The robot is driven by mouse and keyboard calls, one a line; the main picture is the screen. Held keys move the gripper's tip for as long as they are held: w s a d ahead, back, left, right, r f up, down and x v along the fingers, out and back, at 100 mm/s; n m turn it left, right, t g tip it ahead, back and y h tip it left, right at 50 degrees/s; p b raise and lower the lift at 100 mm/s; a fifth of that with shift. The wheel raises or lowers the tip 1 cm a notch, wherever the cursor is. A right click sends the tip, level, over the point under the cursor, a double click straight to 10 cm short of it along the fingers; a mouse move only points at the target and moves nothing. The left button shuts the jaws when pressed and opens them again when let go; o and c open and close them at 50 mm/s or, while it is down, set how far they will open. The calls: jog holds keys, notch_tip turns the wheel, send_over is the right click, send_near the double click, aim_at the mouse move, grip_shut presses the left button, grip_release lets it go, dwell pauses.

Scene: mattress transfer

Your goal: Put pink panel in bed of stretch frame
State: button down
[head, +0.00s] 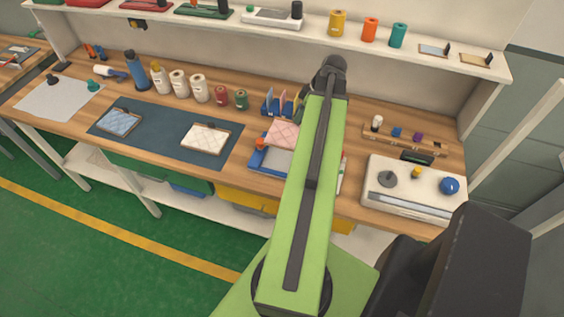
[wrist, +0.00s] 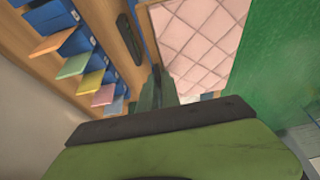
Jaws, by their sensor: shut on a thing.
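The pink panel (head: 283,135) is a quilted pad with a light wooden border. In the head view it is up over the back of a blue frame, partly hidden by my green arm. In the wrist view the panel (wrist: 200,38) fills the top middle. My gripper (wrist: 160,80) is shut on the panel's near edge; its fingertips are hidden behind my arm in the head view. The blue frame with an orange knob, which looks like the stretch frame (head: 257,160), lies on the bench below the panel. Its pale bed shows in part, and its right side is hidden.
A dark mat (head: 165,140) with a blue panel (head: 119,122) and a white panel (head: 206,138) lies to the left. A blue rack of coloured cards (wrist: 80,65) stands behind the frame. A white machine (head: 412,190) with knobs is at the right. Spools and bottles line the back.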

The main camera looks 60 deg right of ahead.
jog(key=x, duration=0.1)
jog(key=b+x, duration=0.1)
jog(key=shift+d+f+b, duration=0.1)
jog(key=shift+f+b, duration=0.2)
jog(key=shift+f, duration=0.15)
jog(key=shift+w+f, duration=0.2)
jog(key=shift+f, duration=0.05)
notch_tip(320, 180, down, 10)
jog(key=b, duration=1)
jog(key=shift+s+f+b, duration=0.1)
jog(key=shift+f+b, duration=0.05)
jog(key=shift+b, duration=0.25)
jog(key=shift+r, duration=0.25)
jog(key=shift+f, duration=0.25)
jog(key=c, duration=1.6)
grip_release()
jog(key=shift+r, duration=0.1)
jog(key=shift+o, duration=0.2)
